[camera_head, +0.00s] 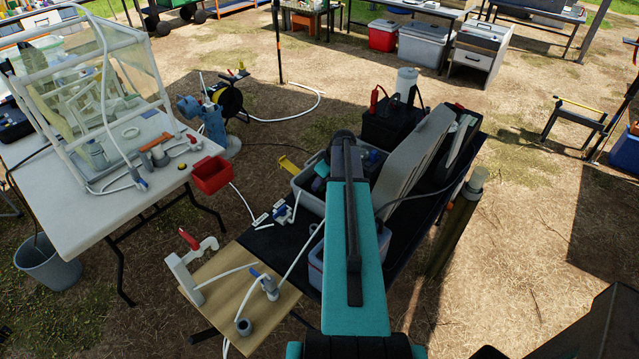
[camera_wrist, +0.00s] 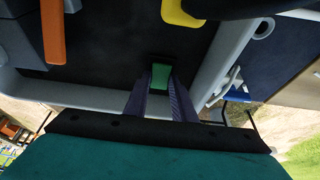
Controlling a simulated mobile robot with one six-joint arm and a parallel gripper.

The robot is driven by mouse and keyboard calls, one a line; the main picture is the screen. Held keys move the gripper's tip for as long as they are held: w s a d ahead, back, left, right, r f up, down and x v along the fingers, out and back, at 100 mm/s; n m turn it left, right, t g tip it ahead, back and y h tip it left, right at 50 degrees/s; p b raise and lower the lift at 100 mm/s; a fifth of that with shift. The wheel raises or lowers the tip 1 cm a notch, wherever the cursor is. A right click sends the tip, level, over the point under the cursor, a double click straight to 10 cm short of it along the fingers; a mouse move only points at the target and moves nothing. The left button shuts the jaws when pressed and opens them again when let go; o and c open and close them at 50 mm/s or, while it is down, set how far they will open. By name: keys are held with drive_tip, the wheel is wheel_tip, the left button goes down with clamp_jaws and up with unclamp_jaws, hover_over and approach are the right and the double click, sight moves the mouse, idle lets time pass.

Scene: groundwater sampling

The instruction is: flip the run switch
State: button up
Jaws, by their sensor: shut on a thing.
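My gripper (camera_wrist: 160,98) shows in the wrist view, with its two dark fingers close together on a small green piece (camera_wrist: 160,75). Only the near end of the green piece shows, against a dark surface, so I cannot tell what it belongs to. In the head view my own arm hides the gripper and what it holds. I cannot pick out the run switch for sure in either view. A grey sloped case (camera_head: 413,160) stands right of my arm on the dark table, with its front hidden.
A grey bin (camera_head: 306,178) is partly hidden behind my arm. An orange handle (camera_wrist: 52,30) and a yellow handle (camera_wrist: 183,13) lie close around the gripper. A black battery-like box (camera_head: 388,125) stands behind, and a wooden board (camera_head: 225,285) with tubing lies at front left.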

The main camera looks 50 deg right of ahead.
drive_tip(key=shift+w+r+g+p, duration=0.1)
drive_tip(key=shift+w+g+p, duration=0.3)
drive_tip(key=shift+g, duration=0.6)
drive_tip(key=shift+w+a+g, duration=0.1)
drive_tip(key=shift+w+g, duration=0.2)
drive_tip(key=shift+g, duration=0.9)
drive_tip(key=o, duration=1.1)
drive_tip(key=shift+c, duration=0.2)
wheel_tip(320, 180, up, 14)
drive_tip(key=b, duration=0.3)
drive_tip(key=shift+b, duration=0.4)
